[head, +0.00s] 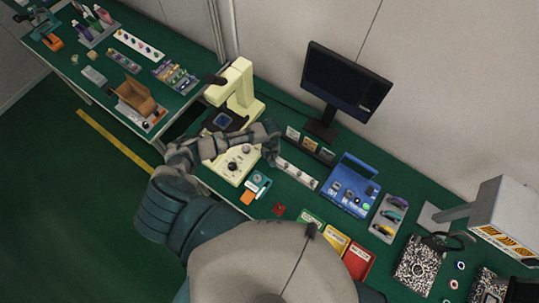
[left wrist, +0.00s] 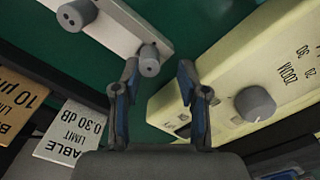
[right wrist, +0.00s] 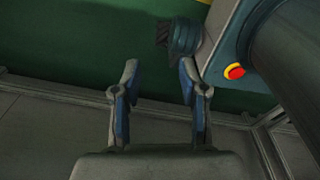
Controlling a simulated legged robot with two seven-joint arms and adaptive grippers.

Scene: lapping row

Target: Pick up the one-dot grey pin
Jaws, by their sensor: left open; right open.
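A pale strip (head: 297,173) holding several grey pins lies on the green bench beside the cream machine. In the left wrist view the strip (left wrist: 112,27) runs across the top left. The grey pin nearest its end (left wrist: 150,61) appears to carry one dark dot. Another grey pin (left wrist: 76,15) farther left shows two dots. My left gripper (left wrist: 159,68) is open, with the end pin ahead between its fingertips, closer to the left finger; contact is not visible. In the head view this gripper (head: 272,154) is over the bench beside the strip. My right gripper (right wrist: 158,72) is open and empty.
The cream machine (left wrist: 250,80) with a grey knob stands close right of my left gripper. Labelled blocks (left wrist: 68,132) are at left. A blue case (head: 350,187) and a monitor (head: 345,80) stand nearby. Green floor (right wrist: 90,60) lies below my right gripper.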

